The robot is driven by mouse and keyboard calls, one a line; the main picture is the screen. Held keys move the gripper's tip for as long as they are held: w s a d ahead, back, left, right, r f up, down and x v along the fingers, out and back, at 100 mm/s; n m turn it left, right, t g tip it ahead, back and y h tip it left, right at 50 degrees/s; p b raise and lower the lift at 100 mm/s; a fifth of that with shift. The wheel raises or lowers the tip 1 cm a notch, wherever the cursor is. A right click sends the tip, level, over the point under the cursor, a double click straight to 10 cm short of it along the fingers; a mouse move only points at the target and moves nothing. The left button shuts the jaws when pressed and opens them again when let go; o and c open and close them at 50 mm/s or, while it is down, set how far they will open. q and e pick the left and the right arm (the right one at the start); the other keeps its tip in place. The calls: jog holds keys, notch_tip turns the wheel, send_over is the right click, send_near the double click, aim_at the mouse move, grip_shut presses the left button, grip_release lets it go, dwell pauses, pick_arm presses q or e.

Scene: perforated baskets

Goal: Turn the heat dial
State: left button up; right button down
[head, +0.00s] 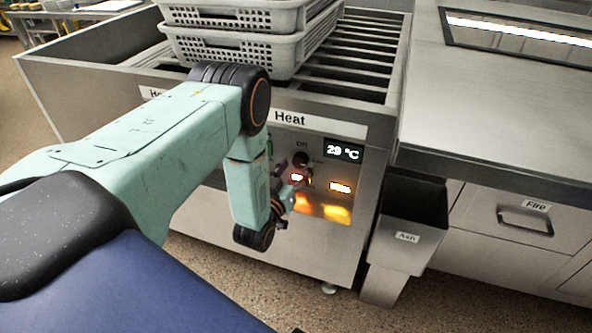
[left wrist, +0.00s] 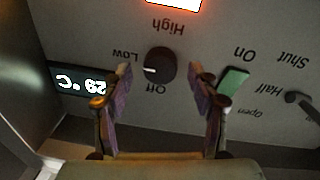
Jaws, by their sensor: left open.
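The heat dial (head: 301,158) is a dark round knob on the steel front panel under the "Heat" label, beside a display reading 29 °C. In the left wrist view the panel shows upside down, with the dial (left wrist: 160,64) among the words Off, Low and High. Its white mark points left in that view, close to Low. My left gripper (head: 292,178) is at the panel just below the dial in the head view. In the left wrist view its two fingers (left wrist: 158,92) are apart, one on each side of the dial's line, and hold nothing. Contact cannot be told. My right gripper is out of view.
Grey perforated baskets (head: 240,45) are stacked on the slatted top. A green switch (left wrist: 233,82) marked On and a small lever (left wrist: 292,98) are nearby. An ash bin (head: 405,215) stands at the right.

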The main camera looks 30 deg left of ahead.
pick_arm(q)
jog(key=shift+w+a, duration=0.1)
jog(key=shift+w, duration=0.35)
jog(key=shift+c, duration=0.3)
jog(key=c, duration=1.1)
